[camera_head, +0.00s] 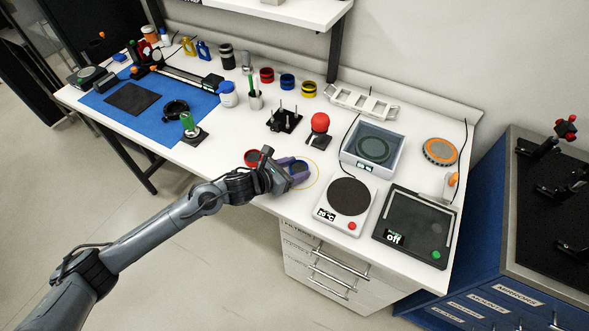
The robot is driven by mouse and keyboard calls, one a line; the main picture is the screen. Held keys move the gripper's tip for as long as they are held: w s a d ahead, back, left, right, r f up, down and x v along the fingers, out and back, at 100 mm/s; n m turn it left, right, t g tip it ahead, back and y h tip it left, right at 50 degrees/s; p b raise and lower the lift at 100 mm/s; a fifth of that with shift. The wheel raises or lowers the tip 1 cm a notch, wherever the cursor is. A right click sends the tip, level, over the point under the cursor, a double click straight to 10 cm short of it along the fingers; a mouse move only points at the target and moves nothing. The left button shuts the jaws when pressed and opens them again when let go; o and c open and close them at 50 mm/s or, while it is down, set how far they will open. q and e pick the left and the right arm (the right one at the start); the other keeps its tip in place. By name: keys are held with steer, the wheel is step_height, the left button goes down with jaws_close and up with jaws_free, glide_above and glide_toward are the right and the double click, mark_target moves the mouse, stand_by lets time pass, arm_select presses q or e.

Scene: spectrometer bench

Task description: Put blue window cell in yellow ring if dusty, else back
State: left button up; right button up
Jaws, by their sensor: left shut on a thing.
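My left gripper (290,172) reaches in from the left to the front edge of the white bench. It is shut on the blue window cell (301,167), which shows as a small dark blue shape at the fingertips. The yellow ring (318,175) is a thin outline on the bench top, and the gripper and cell overlap its left part in this view. I cannot tell whether the cell touches the bench. Its face is too small and too covered to show dust. My right gripper is out of view.
A red-knobbed stand (319,124) and a black pronged holder (284,119) stand behind.

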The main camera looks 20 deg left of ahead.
arm_select(q)
steer(key=shift+f, duration=0.15)
steer(key=shift+f, duration=0.15)
steer(key=o, duration=1.2)
steer(key=shift+c, duration=0.2)
steer(key=shift+r, duration=0.3)
steer(key=v, duration=1.2)
steer(key=shift+f+p, duration=0.1)
steer(key=shift+p, duration=0.3)
